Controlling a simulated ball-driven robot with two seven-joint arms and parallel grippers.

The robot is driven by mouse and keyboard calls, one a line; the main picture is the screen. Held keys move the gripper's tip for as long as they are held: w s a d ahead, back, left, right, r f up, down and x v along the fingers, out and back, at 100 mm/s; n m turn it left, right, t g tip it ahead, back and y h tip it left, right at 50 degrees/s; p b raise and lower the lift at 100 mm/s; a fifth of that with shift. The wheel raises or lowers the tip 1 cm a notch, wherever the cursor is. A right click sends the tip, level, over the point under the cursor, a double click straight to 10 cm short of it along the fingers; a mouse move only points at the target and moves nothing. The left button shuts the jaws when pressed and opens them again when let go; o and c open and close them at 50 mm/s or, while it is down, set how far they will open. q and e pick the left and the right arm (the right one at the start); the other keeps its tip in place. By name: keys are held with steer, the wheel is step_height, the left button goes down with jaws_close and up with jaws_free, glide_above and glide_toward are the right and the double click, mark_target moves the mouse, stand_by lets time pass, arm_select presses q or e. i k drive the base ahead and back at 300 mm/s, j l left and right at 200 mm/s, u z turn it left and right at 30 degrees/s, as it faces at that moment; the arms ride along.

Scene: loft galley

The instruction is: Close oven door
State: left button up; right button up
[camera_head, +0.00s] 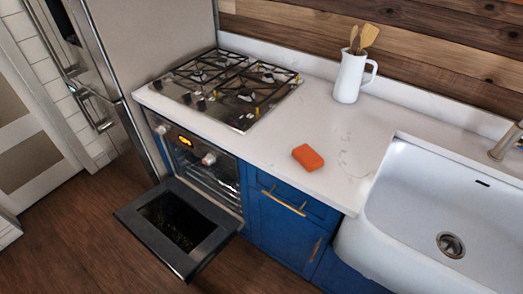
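The oven (202,163) is built in under the white counter, below the gas hob. Its door (130,216) is open, folded down and out over the floor, with a dark frame around a glass window. The oven's racks show through the opening. Its control panel has an orange lit display (186,141) between two knobs. Neither my left nor my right gripper is in view.
A steel fridge (160,40) stands left of the oven. Blue cabinets (283,232) with brass handles are to the right. The counter holds a gas hob (222,87), an orange sponge-like block (308,157) and a white jug (350,77). A white sink (410,200) is at right. Wooden floor (75,240) is clear at left.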

mark_target(186, 230)
steer(key=j+z, duration=0.25)
steer(key=j, duration=0.25)
steer(key=k+j+z, duration=0.2)
steer(key=j, duration=0.25)
steer(key=j+z, duration=0.25)
steer(key=j, duration=0.25)
steer(key=k+j+z, duration=0.2)
steer(key=j, duration=0.25)
steer(key=k+j, duration=0.15)
steer(key=j, duration=0.2)
steer(key=k+j, duration=0.1)
steer(key=j, duration=0.3)
steer(key=k+j, duration=0.15)
steer(key=j, duration=0.2)
steer(key=k+j+z, duration=0.1)
steer(key=j, duration=0.25)
steer(key=k+j, duration=0.15)
steer(key=j, duration=0.2)
steer(key=k+j, duration=0.15)
steer(key=j, duration=0.25)
